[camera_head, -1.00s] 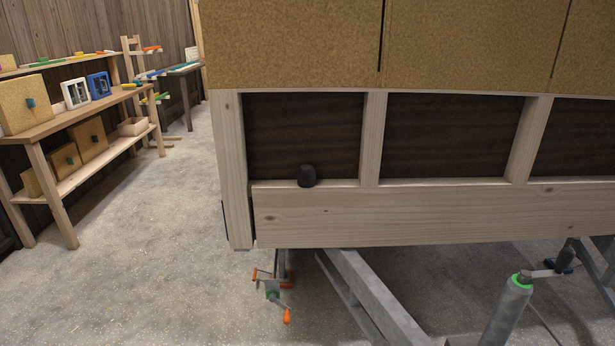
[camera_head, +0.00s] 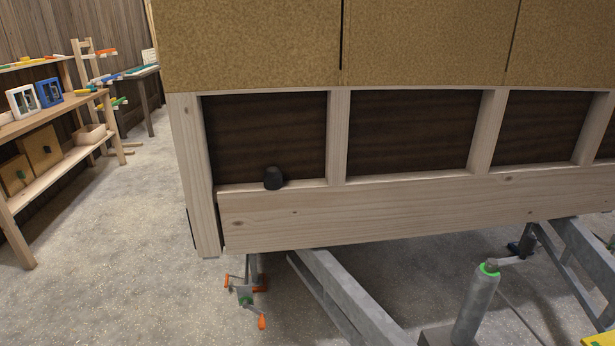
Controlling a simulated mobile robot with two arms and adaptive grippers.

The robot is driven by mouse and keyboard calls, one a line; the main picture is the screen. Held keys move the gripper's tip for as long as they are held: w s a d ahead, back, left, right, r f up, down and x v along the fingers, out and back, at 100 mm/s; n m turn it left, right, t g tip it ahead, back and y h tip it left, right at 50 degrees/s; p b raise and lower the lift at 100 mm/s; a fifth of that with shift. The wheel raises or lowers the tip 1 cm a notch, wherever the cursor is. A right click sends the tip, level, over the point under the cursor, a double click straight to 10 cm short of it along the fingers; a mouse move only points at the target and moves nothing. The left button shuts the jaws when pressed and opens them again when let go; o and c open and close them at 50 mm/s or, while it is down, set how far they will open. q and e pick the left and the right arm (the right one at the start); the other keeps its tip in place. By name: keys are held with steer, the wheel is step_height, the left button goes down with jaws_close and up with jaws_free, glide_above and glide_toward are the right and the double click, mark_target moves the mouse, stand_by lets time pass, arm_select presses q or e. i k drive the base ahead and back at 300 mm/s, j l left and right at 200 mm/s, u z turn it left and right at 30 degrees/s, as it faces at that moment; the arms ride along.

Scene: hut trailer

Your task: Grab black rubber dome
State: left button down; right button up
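The black rubber dome (camera_head: 273,178) is a small dark, rounded piece. It sits on the ledge of the lower wooden beam (camera_head: 400,213), in the leftmost framed bay of the trailer wall, against the dark brown panel. Nothing covers it from the front. Neither of my grippers shows in the head view.
The trailer's tan upper panels (camera_head: 250,45) and wooden frame fill the middle and right. Below are a grey metal drawbar (camera_head: 345,290), a jack post with a green ring (camera_head: 476,300) and an orange-handled crank (camera_head: 247,292). A wooden shelf (camera_head: 60,170) stands left; the floor between is clear.

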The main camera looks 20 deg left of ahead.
mark_target(272, 177)
steer(key=i+j+z, duration=0.2)
steer(key=j+z, duration=0.2)
steer(key=j, duration=0.5)
steer(key=j+z, duration=0.35)
steer(key=j, duration=0.55)
